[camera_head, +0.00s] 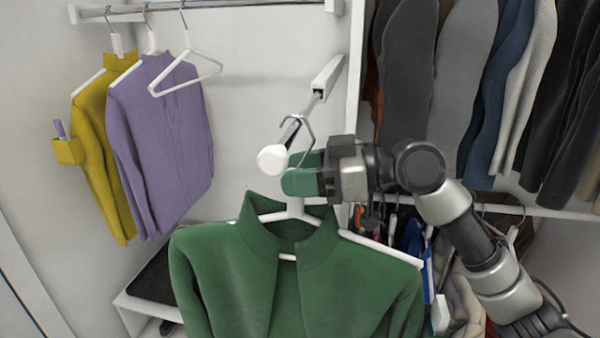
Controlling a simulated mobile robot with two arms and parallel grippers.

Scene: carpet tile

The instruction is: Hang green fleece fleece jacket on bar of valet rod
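The green fleece jacket (235,275) hangs from a white hanger (380,248) in the lower middle. The hanger's metal hook (312,128) arches over the valet rod (306,112), just behind the rod's round white end knob (272,158). I cannot tell whether the hook bears on the bar. My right gripper (298,172), with green fingertips, comes in from the right and is shut on the hanger's neck below the hook. The fingers hide part of the neck. My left gripper is not in view.
A yellow jacket (98,140) and a purple jacket (165,140) hang on a rail (235,3) at upper left, beside an empty white hanger (190,82). Dark and grey garments (465,80) fill the right. A white shelf unit (125,303) stands at lower left.

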